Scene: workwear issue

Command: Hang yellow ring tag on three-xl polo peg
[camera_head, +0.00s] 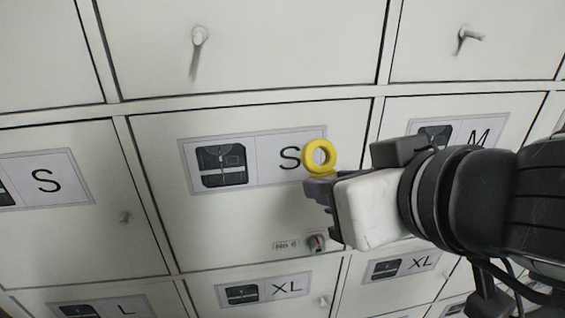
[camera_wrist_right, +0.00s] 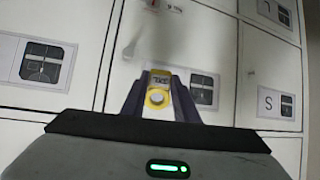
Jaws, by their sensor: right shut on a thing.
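A yellow ring tag (camera_head: 319,156) is held upright at the tips of my right gripper (camera_head: 320,187), in front of the upper right of an S label. In the right wrist view the yellow tag (camera_wrist_right: 157,98) sits between the two fingers of my right gripper (camera_wrist_right: 158,88), which is shut on it. The tag is apart from any peg I can make out. No label reading three-XL is legible in either view, so I cannot pick out that peg. My left gripper is not in view.
White locker doors fill the head view, with size labels S (camera_head: 252,160), M (camera_head: 470,130), L (camera_head: 100,309) and XL (camera_head: 258,290). Pegs or knobs stick out at top centre (camera_head: 199,36) and top right (camera_head: 468,36).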

